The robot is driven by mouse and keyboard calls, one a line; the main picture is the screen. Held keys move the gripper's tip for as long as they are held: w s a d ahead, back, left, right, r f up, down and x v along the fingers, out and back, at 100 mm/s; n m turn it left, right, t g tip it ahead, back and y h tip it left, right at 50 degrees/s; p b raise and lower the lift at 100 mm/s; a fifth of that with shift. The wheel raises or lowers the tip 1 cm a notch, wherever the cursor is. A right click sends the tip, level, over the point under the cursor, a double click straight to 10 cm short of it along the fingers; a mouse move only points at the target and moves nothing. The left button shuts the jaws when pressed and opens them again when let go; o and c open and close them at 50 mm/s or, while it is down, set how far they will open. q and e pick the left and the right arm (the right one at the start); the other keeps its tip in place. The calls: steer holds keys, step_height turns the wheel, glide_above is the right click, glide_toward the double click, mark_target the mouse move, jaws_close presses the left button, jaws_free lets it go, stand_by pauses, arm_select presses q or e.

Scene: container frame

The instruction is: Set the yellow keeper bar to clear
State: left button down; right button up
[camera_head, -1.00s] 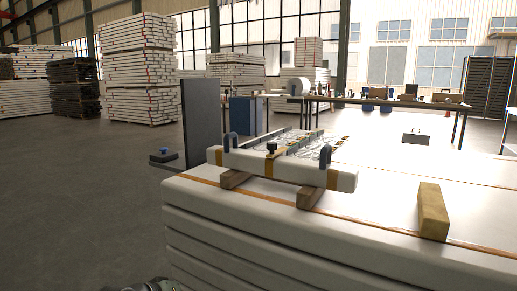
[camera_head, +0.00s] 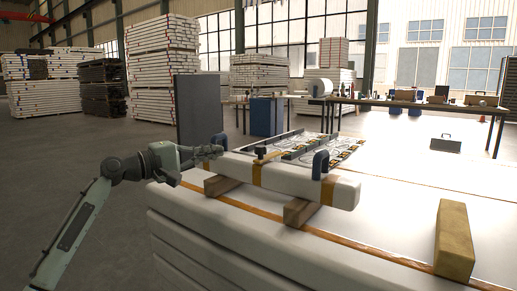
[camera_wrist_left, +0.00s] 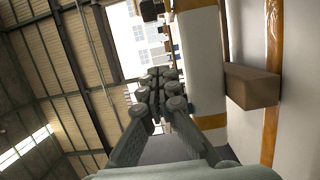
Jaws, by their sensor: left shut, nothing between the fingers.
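A thin yellow bar (camera_head: 270,156), which looks like the keeper bar, lies near the dark knob (camera_head: 259,150) at the top of the white beam (camera_head: 285,179). It is small and its exact setting cannot be told. My left gripper (camera_head: 214,151) is shut and empty at the beam's left end, next to the left blue handle (camera_head: 219,139), partly hiding it. Whether they touch cannot be told. In the left wrist view, the shut fingers (camera_wrist_left: 160,88) are beside the white beam (camera_wrist_left: 203,65). My right gripper is not in view.
The beam rests on wooden blocks (camera_head: 303,211) on a stack of white panels (camera_head: 205,232). A right blue handle (camera_head: 320,164) stands on the beam. A tray of parts (camera_head: 305,146) lies behind it. A yellowish block (camera_head: 454,241) sits at the right.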

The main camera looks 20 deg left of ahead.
mark_target(249, 162)
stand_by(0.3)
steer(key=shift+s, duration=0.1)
arm_select(q)
steer(key=x, duration=0.9)
steer(key=shift+w+d+r+p, duration=0.1)
steer(key=shift+w+d+p, duration=0.15)
steer(key=shift+p, duration=0.15)
steer(key=shift+s+d, duration=0.1)
steer(key=shift+d, duration=0.2)
steer(key=shift+s+d+p, duration=0.2)
steer(key=shift+s+d, duration=0.3)
steer(key=shift+s, duration=0.2)
steer(key=shift+s+d+p, duration=0.15)
steer(key=shift+s+d, duration=0.3)
steer(key=shift+s, duration=0.25)
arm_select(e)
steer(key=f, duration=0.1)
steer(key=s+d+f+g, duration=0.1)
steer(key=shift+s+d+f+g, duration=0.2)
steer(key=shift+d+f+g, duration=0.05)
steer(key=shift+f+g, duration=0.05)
arm_select(q)
steer(key=shift+d, duration=0.1)
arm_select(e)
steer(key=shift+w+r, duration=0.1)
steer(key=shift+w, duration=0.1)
